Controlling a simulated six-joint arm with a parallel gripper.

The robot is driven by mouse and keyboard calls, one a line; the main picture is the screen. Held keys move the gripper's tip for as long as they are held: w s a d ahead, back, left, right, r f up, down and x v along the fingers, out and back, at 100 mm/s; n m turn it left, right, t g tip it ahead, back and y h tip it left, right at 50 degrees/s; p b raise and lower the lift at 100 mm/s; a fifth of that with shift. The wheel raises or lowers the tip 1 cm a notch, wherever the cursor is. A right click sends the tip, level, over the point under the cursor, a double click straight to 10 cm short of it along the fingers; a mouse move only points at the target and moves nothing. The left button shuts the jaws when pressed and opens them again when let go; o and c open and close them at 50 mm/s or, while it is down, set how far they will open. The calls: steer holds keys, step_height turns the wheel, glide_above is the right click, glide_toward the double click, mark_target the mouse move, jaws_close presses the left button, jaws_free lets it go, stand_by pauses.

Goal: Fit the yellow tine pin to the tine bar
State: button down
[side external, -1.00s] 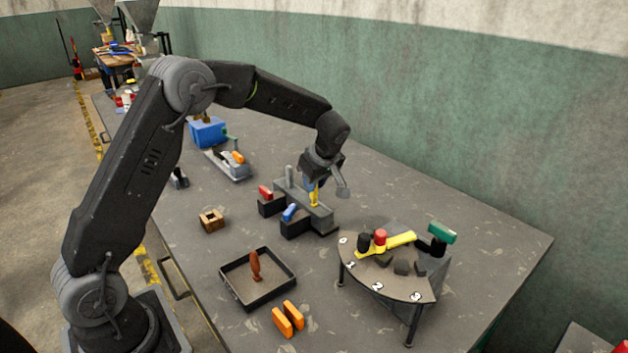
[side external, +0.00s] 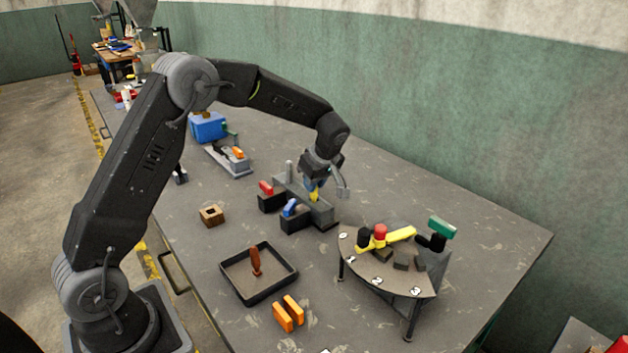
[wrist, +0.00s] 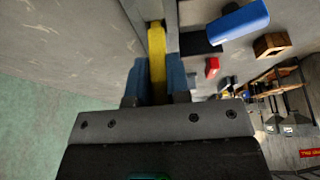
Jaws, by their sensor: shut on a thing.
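My gripper (side external: 315,187) is shut on the yellow tine pin (side external: 315,196), at the grey tine bar (side external: 320,212). In the wrist view the yellow pin (wrist: 157,55) runs between the two blue fingertips, and its far end meets the grey bar. In the side view only a short length of the pin shows below the fingers. The pin looks roughly upright. I cannot tell whether its lower end is inside the bar or just resting at it. A grey post (side external: 289,170) stands at the bar's far end.
A red piece (side external: 266,187) and a blue piece (side external: 289,207) sit on dark blocks beside the bar. A curved stand (side external: 385,283) with numbered spots is to the right. A black tray (side external: 284,295), a wooden block (side external: 211,215) and orange pieces (side external: 289,314) lie nearer.

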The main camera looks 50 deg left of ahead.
steer(key=shift+f, duration=0.4)
stand_by(0.3)
steer(key=c, duration=1)
jaws_free()
steer(key=v, duration=1.4)
steer(key=shift+f, duration=0.1)
steer(key=s+d+r+m+t+h, duration=0.1)
steer(key=s+d+r+m+t, duration=0.15)
steer(key=s+r+m, duration=0.4)
steer(key=s+d+f+m+t+h, duration=0.1)
steer(key=s+d+m, duration=0.1)
steer(key=s, duration=0.5)
steer(key=s+d+f+m+t+h, duration=0.1)
steer(key=s+d+m, duration=0.1)
steer(key=s+m, duration=0.3)
steer(key=s+d+f+m+t+h, duration=0.1)
steer(key=s+m, duration=0.3)
steer(key=s, duration=0.6)
steer(key=shift+s+d+f+m, duration=0.3)
steer(key=shift+d+f, duration=0.2)
steer(key=shift+d, duration=0.3)
